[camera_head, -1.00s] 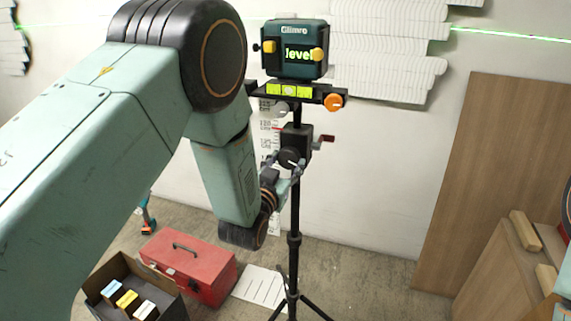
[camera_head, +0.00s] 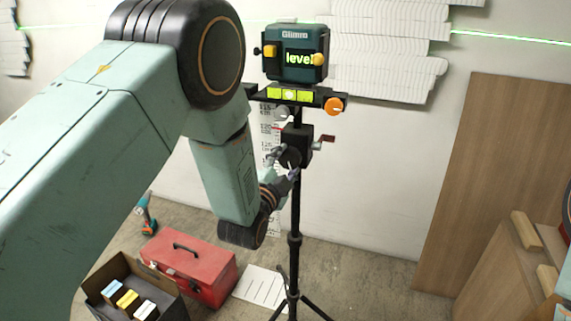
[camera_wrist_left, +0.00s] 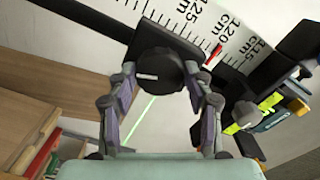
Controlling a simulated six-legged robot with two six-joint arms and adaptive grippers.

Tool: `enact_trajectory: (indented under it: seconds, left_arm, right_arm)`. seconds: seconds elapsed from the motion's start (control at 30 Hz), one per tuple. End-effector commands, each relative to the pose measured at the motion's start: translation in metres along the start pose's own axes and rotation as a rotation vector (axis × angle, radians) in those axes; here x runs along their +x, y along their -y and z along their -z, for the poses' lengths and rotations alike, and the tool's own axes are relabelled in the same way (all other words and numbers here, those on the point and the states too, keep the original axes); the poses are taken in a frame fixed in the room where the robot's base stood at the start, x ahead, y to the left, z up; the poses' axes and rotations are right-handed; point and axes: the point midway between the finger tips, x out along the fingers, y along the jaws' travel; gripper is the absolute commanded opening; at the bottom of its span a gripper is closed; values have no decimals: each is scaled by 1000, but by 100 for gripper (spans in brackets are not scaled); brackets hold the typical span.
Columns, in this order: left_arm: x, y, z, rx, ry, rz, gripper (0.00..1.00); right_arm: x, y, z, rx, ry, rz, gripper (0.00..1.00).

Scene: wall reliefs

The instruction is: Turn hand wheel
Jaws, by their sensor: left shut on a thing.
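The hand wheel is a round black knob (camera_head: 290,157) with a white mark, on the black clamp block (camera_head: 296,138) of a tripod column. It also shows in the left wrist view (camera_wrist_left: 158,72). My left gripper (camera_head: 283,165) is shut on the knob, one finger on each side, as the left wrist view shows (camera_wrist_left: 160,88). Above stands a dark green laser level (camera_head: 295,58) with a lit "level" display, on a black bracket with an orange knob (camera_head: 334,105). A red crank handle (camera_head: 326,139) sticks out right of the block. My right gripper is out of view.
A measuring scale (camera_wrist_left: 215,35) with a red pointer (camera_wrist_left: 213,53) stands behind the knob. Tripod legs (camera_head: 294,297) spread on the floor. A red toolbox (camera_head: 190,264), an open dark box (camera_head: 168,293) and a drill (camera_head: 147,216) lie lower left. Wood panels (camera_head: 475,185) lean at right.

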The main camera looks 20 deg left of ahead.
Motion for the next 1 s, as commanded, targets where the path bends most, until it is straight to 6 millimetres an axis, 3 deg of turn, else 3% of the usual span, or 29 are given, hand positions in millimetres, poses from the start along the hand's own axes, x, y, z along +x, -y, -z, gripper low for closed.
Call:
enact_trajectory:
  seconds: [1.0]
  left_arm:
    - [0, 3, 1, 887, 2, 3, 19]
  right_arm:
    - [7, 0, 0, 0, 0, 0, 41]
